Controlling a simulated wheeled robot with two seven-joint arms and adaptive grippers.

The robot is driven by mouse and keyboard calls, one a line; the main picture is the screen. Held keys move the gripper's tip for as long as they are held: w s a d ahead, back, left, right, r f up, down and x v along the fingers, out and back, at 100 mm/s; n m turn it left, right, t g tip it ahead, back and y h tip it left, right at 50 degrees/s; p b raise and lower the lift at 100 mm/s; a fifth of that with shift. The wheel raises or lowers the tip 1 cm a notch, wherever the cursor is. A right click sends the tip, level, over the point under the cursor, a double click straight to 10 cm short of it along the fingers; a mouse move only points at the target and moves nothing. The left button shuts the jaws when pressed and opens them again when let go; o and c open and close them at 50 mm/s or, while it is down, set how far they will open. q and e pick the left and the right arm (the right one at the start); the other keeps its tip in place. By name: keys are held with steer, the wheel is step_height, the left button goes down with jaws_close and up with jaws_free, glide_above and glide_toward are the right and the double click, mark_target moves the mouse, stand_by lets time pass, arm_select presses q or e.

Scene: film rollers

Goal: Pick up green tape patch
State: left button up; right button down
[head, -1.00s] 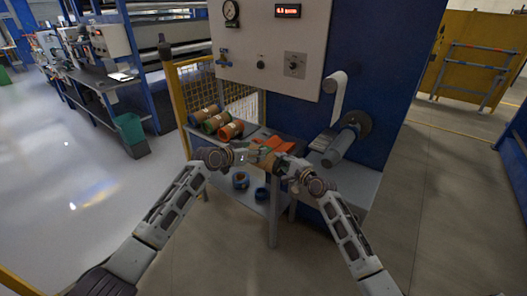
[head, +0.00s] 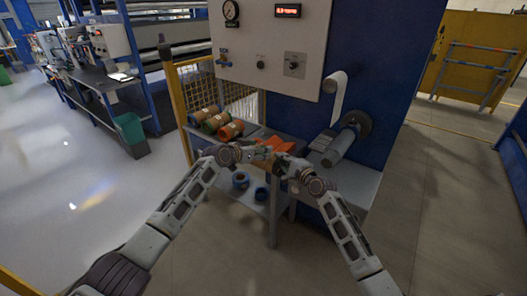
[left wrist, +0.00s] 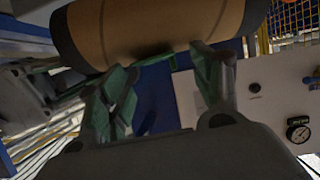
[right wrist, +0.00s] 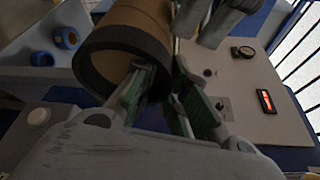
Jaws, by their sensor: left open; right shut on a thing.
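A brown roll with dark end bands fills the top of the left wrist view (left wrist: 155,30) and the right wrist view (right wrist: 145,25). My right gripper (head: 284,166) is shut on this roll, near one dark end, above the small table. My left gripper (head: 255,155) is open beside the roll. In the left wrist view its green-padded fingers (left wrist: 160,85) are apart, with their tips close to the roll; I cannot tell whether they touch.
Orange sheets (head: 278,143) lie behind the grippers. Blue rings (head: 241,180) sit on the lower shelf. A machine with a grey roller (head: 340,147) stands behind; a yellow fence (head: 175,105) is at left.

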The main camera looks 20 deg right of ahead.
arm_select(q)
steer(key=shift+w+d+f, duration=0.3)
steer(key=shift+w+d, duration=0.05)
steer(key=shift+d, duration=0.2)
steer(key=shift+f, duration=0.15)
steer(key=shift+c, duration=0.5)
steer(key=shift+a+f, duration=0.1)
steer(key=shift+f, duration=0.05)
steer(key=c, duration=0.7)
